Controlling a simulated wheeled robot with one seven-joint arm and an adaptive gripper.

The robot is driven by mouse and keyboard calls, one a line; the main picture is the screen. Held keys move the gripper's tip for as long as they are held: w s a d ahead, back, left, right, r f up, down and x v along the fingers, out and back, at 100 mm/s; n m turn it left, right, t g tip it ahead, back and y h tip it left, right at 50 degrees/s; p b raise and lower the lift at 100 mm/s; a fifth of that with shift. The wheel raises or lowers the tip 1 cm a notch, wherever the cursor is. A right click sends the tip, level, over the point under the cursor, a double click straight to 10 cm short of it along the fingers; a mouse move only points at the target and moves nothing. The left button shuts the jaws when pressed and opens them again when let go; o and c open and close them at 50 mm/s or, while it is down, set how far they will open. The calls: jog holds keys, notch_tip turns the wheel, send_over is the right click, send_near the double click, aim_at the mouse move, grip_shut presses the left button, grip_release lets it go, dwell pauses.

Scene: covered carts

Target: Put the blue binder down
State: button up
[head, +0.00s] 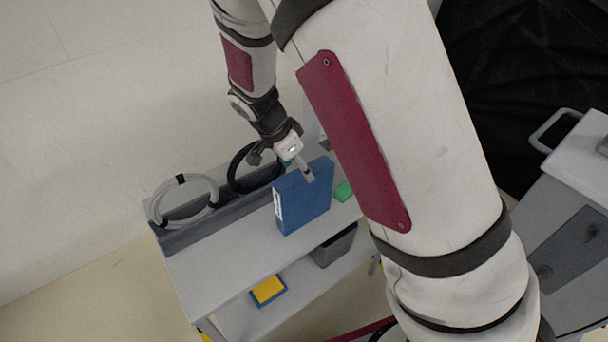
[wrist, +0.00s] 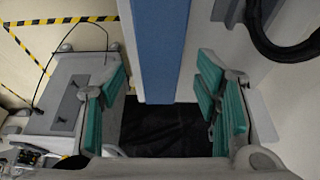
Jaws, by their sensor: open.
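The blue binder (head: 303,205) stands upright on the grey top of a cart (head: 215,272), its white-labelled spine facing left in the head view. My gripper (head: 307,172) is at the binder's upper edge, partly hiding it. In the wrist view my gripper (wrist: 165,92) is open, with its teal pads apart. The binder (wrist: 160,50) shows between the pads, with a visible gap on each side. The binder's lower part is not visible in the wrist view.
A grey cable coil (head: 157,204) and a black cable coil (head: 231,172) hang along the cart's back edge. A green object (head: 343,191) lies right of the binder. A yellow-and-blue item (head: 268,290) and a dark bin (head: 334,248) are below. The cart top's front left is clear.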

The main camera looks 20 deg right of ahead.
jog(key=v, duration=0.4)
jog(key=shift+d, duration=0.1)
jog(key=s+d+r+n+t+y, duration=0.2)
jog(key=s+r+n, duration=0.5)
jog(key=s+r, duration=0.3)
jog(key=s+d+r+n+t+y, duration=0.2)
jog(key=s+r+n, duration=0.5)
jog(key=s+r, duration=0.4)
jog(key=s, duration=0.3)
jog(key=shift+d, duration=0.15)
jog(key=shift+w+f+b, duration=0.15)
jog(key=shift+w+b, duration=0.1)
jog(key=shift+b, duration=0.15)
